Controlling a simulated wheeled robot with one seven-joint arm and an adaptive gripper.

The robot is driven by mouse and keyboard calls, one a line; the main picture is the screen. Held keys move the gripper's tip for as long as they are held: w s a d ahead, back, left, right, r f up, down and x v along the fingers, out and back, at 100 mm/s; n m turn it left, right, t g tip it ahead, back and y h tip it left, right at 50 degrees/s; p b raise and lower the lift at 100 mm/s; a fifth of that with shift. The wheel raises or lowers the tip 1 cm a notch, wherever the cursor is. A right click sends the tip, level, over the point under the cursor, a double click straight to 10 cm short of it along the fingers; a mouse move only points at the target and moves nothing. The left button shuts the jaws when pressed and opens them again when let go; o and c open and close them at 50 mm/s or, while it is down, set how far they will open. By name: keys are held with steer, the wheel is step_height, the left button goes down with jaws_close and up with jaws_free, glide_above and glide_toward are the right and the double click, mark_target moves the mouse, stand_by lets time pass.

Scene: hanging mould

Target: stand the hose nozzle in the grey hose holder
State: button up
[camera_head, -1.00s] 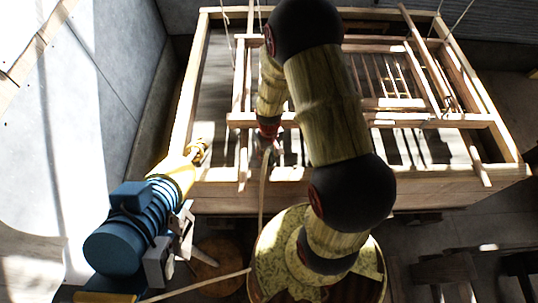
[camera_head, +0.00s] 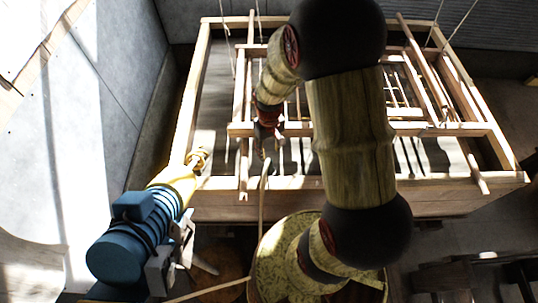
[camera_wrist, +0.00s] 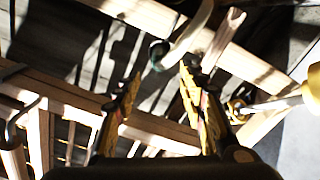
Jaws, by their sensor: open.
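My gripper (camera_wrist: 158,100) is open, with its two yellow fingers apart and nothing between them. A pale hose (camera_wrist: 192,32) curves in at the top of the wrist view. It ends in a dark, rounded tip, which looks like the nozzle (camera_wrist: 158,54), just beyond and above the gap between my fingertips. In the head view, my gripper (camera_head: 262,147) is over the wooden frame, and the hose (camera_head: 263,195) rises to just below it. The nozzle is hard to make out there. A grey bracket (camera_head: 160,268) beside the blue pump may be the holder; I cannot tell.
The wooden frame (camera_head: 350,186) with slats and hanging cords fills the middle. The blue pump (camera_head: 118,250), with a yellow neck and brass end (camera_head: 197,160), stands at the lower left. A grey wall (camera_head: 120,90) closes the left side.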

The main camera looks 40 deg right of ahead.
steer(key=shift+r, duration=0.85)
steer(key=a+r+t, duration=0.1)
steer(key=a+r, duration=0.1)
steer(key=r, duration=0.6)
steer(key=a+r+t, duration=0.1)
steer(key=a+r, duration=0.2)
steer(key=r, duration=0.4)
steer(key=s+a+r+n+t, duration=0.1)
steer(key=s+a+r+t, duration=0.2)
steer(key=s+a+r, duration=0.4)
steer(key=s+r, duration=0.5)
steer(key=r, duration=0.3)
steer(key=shift+s+t, duration=0.2)
steer(key=shift+t, duration=0.1)
steer(key=shift+r, duration=0.1)
step_height(320, 180, down, 12)
steer(key=b, duration=1.2)
